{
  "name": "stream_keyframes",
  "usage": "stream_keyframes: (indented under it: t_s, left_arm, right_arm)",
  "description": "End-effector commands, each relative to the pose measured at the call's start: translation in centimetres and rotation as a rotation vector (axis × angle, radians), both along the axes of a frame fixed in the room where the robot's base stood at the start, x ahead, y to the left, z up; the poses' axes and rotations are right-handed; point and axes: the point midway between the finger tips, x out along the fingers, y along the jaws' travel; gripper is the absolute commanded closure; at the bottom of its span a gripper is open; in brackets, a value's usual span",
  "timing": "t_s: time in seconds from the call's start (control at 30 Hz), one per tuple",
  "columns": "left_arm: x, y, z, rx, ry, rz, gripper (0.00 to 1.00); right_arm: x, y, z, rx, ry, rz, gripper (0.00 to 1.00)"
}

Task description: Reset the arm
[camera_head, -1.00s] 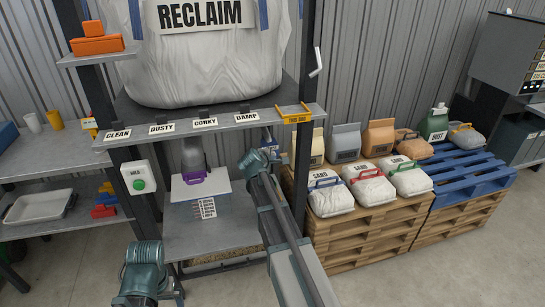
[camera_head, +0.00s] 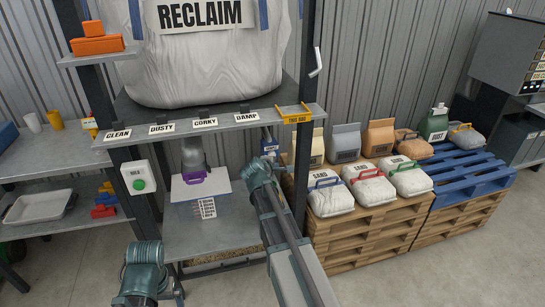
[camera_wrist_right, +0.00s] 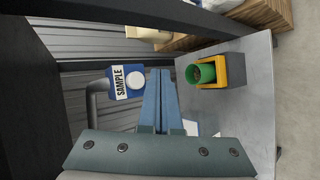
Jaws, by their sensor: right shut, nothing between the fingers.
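A blue container with a white SAMPLE label (camera_wrist_right: 125,83) is left of the fingers. A green cup (camera_wrist_right: 201,73) in a yellow holder (camera_wrist_right: 235,70) is right of them, on a grey surface (camera_wrist_right: 255,100). Part of my left arm shows at the lower left; its gripper is out of view.
A green-button box (camera_head: 139,180) is on the left post. Sacks (camera_head: 330,197) lie on pallets (camera_head: 365,230) to the right.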

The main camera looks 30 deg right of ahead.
Motion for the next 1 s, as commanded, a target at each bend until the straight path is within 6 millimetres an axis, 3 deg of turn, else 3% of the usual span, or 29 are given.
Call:
stream_keyframes:
  t_s: [0.2,0.73,0.87,1.0]
  left_arm:
    - [0.0,0.0,0.0,0.000,0.000,0.000,0.00]
    - [0.0,0.0,0.2,0.000,0.000,0.000,0.00]
    - [0.0,0.0,1.4,0.000,0.000,0.000,0.00]
    - [0.0,0.0,3.4,0.000,0.000,0.000,0.00]
  right_arm:
    - [-1.7,0.4,0.0,0.000,0.000,0.000,1.00]
    - [-1.8,0.9,0.0,0.014,0.000,-0.004,1.00]
    - [-3.3,5.2,-0.4,0.127,0.005,-0.039,1.00]
    - [-7.2,13.8,-1.5,0.356,0.050,-0.130,1.00]
